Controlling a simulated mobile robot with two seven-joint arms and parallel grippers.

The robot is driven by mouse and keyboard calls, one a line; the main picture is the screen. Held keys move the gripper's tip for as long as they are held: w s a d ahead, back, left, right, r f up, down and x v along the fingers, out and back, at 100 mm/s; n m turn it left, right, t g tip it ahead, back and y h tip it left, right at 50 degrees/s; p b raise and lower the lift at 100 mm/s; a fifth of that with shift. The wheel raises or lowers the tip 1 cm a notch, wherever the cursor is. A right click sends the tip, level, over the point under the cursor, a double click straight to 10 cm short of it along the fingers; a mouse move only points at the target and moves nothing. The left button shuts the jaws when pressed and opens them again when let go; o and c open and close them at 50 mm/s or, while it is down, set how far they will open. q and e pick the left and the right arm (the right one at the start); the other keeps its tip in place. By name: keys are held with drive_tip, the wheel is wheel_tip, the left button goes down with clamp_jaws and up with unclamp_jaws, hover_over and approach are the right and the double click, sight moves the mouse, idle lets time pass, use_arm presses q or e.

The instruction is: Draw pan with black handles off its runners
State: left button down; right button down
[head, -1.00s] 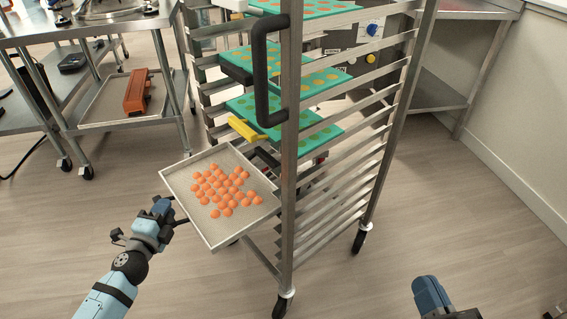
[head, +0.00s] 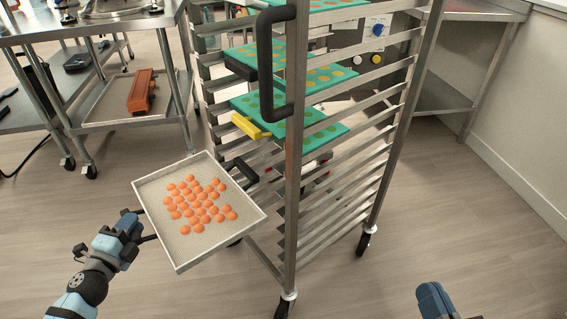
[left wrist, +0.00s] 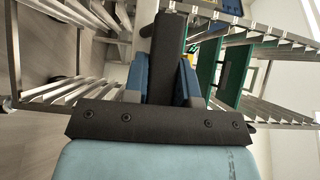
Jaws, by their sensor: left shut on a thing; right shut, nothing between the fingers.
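The pan with black handles (head: 158,205) is a shallow pale tray carrying several orange gummies (head: 200,205). It is tilted in the picture, to the left of the rack's front post, with its right corner close to the post. A black handle (head: 245,170) shows at its rack-side edge. My left gripper (head: 145,232) is shut at the pan's outer left edge; the handle there is mostly hidden. In the left wrist view a black bar (left wrist: 168,45) stands between the blue fingers. My right gripper (head: 436,300) is shut and empty at the bottom right, away from the rack.
The wheeled metal rack (head: 293,190) holds green mould trays (head: 320,133) on upper runners; a yellow handle (head: 250,127) and a black upright handle (head: 265,70) stick out. A metal table (head: 110,115) with an orange object (head: 142,92) stands left. Floor front-left is clear.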

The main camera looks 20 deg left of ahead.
use_arm(q)
drive_tip(key=shift+s+a+b, duration=0.2)
drive_tip(key=shift+s+a, duration=0.25)
drive_tip(key=shift+s, duration=0.35)
drive_tip(key=shift+s+a+b, duration=0.15)
drive_tip(key=shift+s+a, duration=0.35)
drive_tip(key=shift+s, duration=0.3)
drive_tip(key=shift+s+a+b, duration=0.2)
drive_tip(key=shift+s+a, duration=0.25)
drive_tip(key=shift+s, duration=0.35)
drive_tip(key=shift+f, duration=0.1)
